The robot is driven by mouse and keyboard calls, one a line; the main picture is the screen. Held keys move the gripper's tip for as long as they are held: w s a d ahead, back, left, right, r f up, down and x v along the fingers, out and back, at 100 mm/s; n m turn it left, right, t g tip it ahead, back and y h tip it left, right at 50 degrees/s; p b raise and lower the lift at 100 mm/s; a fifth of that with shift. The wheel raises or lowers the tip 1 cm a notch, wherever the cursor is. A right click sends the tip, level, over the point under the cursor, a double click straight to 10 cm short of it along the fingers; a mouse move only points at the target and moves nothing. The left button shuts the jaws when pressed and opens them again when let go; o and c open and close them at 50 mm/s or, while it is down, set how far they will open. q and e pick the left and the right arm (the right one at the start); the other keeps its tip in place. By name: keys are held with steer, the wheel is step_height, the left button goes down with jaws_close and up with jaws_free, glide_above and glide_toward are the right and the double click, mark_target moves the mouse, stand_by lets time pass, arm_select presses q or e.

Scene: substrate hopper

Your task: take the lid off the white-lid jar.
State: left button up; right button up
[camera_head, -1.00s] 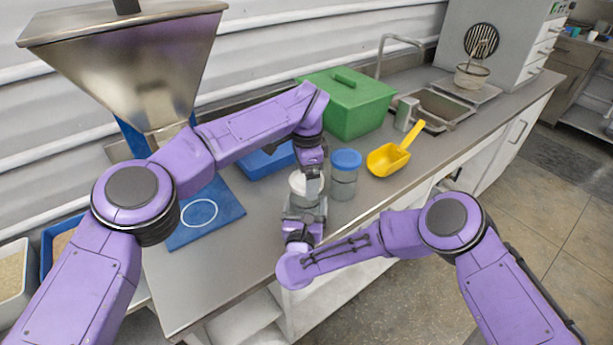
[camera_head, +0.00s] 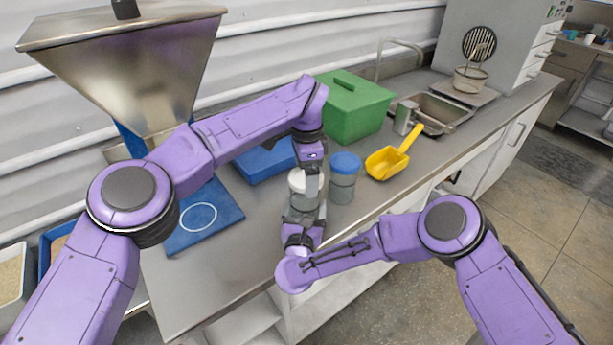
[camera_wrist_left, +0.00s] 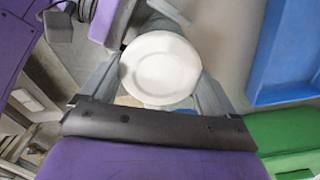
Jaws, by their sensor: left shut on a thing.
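The white-lid jar (camera_head: 303,203) is a clear jar near the counter's front edge. Its round white lid (camera_head: 297,183) appears to sit on the jar, and it also fills the middle of the left wrist view (camera_wrist_left: 160,66). My left gripper (camera_head: 306,182) comes from above and is shut on the white lid, one finger on each side. My right gripper (camera_head: 304,216) is at the jar's body from the front. Its fingers are mostly hidden, so I cannot tell whether it grips the jar. The lid hides most of the jar in the wrist view.
A blue-lid jar (camera_head: 343,177) stands close on the right. Beyond it are a yellow scoop (camera_head: 388,163) and a green box (camera_head: 352,110). A blue tray (camera_head: 262,164) and a blue mat with a white ring (camera_head: 215,225) lie left, below the metal hopper (camera_head: 140,75).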

arm_select(q)
steer(key=shift+r, duration=0.15)
arm_select(e)
steer(key=shift+f, duration=0.2)
arm_select(q)
step_height(320, 180, up, 4)
steer(key=shift+f, duration=0.1)
arm_select(e)
steer(key=o, duration=1.7)
arm_select(q)
steer(key=shift+w+f, duration=0.15)
steer(key=shift+w, duration=0.05)
arm_select(e)
steer(key=shift+o, duration=0.8)
steer(key=shift+w, duration=0.1)
